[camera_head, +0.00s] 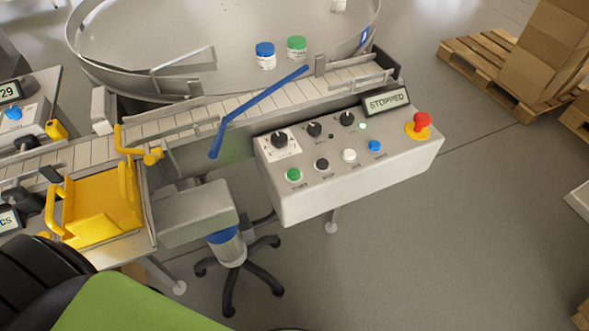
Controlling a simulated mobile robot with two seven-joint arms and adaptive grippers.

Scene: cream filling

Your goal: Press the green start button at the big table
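The green start button (294,175) is at the front left of a grey control panel (335,197), which stands beside the conveyor at the big round table (150,35). A small label under the button appears to read START. The panel's display (386,101) reads STOPPED. A black, a white and a blue button sit in the same row to the right of the green one. A red emergency knob on a yellow base (420,124) is at the panel's right end. Neither of my grippers is in view. Nothing covers the green button.
A blue guide bar (258,108) slants over the conveyor (210,115) behind the panel. A blue-lidded jar (265,56) and a green-lidded jar (297,48) stand on the round table. A yellow hopper (98,208) and a wheeled stand (234,255) are left.

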